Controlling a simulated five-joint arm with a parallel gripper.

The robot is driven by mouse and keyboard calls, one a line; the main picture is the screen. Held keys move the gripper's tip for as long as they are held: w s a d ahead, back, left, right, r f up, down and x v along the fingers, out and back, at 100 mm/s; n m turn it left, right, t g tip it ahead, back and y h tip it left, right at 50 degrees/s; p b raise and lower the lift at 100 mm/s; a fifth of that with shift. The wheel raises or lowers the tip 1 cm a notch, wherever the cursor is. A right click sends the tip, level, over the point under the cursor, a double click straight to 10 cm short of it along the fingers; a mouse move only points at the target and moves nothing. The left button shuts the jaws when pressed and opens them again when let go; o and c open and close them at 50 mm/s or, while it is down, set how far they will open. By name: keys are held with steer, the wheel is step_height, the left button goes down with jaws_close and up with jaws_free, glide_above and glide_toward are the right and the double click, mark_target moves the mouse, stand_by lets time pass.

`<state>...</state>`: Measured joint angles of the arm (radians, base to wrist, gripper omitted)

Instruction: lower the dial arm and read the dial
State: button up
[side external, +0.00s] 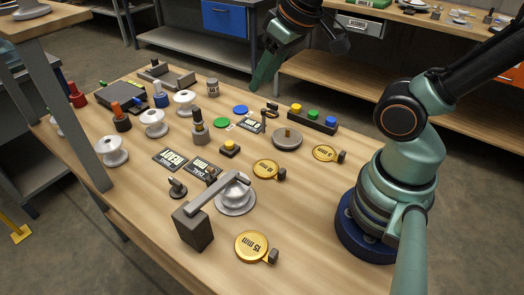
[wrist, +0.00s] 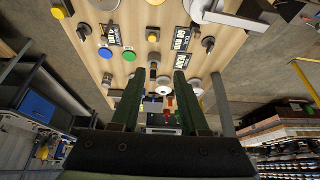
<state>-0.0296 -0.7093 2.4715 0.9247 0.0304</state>
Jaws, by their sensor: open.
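The dial arm (side external: 217,194) is a grey bar running from a dark grey block (side external: 194,228) to above a pale insulator disc stack (side external: 236,196); whether it touches the stack is unclear. In the wrist view the arm (wrist: 228,18) shows at the top right. A black dial plate (side external: 203,168) with white characters lies beside it, upside down in the side view; its number is too small to read surely. It also shows in the wrist view (wrist: 181,38). My gripper (wrist: 160,82) is open and empty, high near the table's far edge, well away from the dial arm.
Gold discs marked in mm (side external: 252,246) lie near the front and right. Several white insulators (side external: 154,122), small posts and a three-button box (side external: 312,119) stand on the table (side external: 130,205). A second black plate (side external: 171,159) lies left of the dial plate.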

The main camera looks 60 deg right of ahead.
steer(key=g, duration=0.5)
glide_above(239, 178)
step_height(239, 178, down, 5)
step_height(239, 178, down, 12)
steer(key=shift+d+r, duration=0.15)
steer(key=shift+r, duration=0.05)
jaws_close()
stand_by(1.3)
